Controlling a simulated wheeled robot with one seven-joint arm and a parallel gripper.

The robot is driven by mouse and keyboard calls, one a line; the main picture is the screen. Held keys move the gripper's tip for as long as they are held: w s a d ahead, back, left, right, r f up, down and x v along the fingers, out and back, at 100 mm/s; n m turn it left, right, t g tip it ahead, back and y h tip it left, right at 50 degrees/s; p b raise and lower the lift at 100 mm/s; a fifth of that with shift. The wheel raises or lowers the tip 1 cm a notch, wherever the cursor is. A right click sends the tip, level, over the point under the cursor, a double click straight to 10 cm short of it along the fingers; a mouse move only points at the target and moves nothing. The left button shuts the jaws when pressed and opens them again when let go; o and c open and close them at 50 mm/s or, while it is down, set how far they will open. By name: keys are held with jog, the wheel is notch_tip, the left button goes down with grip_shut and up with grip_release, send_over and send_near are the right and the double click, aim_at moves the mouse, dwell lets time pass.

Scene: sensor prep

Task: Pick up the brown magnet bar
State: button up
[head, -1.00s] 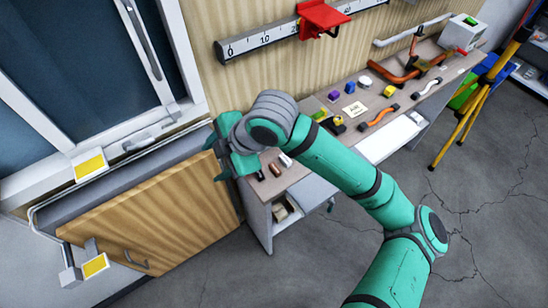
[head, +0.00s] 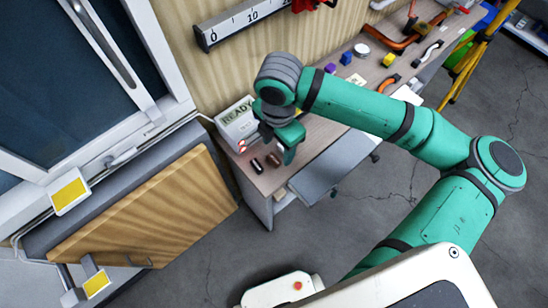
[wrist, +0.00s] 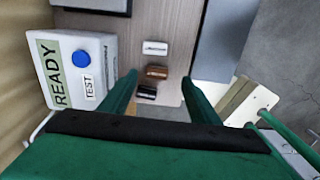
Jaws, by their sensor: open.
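The brown magnet bar (wrist: 157,72) lies on the bench top in the wrist view, between a white bar (wrist: 154,47) and a black bar (wrist: 147,92). In the head view the brown bar (head: 274,159) is partly visible beside my gripper (head: 277,151), with the black bar (head: 257,166) to its left. In the wrist view my green gripper (wrist: 158,78) is open, and its two fingertips appear on either side of the brown bar. Nothing is held. The height of the fingertips above the bench is hard to tell.
A white box marked READY (head: 237,122), with a blue button (wrist: 80,59) in the wrist view, stands close left of the bars. A grey panel (head: 335,170) juts from the bench front. Coloured blocks and tools lie farther right. A wooden door (head: 150,205) is at left.

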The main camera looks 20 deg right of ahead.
aim_at(276, 157)
jog(key=shift+w+a+f, duration=0.1)
jog(key=shift+f, duration=1.3)
jog(key=shift+w+f, duration=0.1)
jog(key=shift+f, duration=1.25)
jog(key=c, duration=1.1)
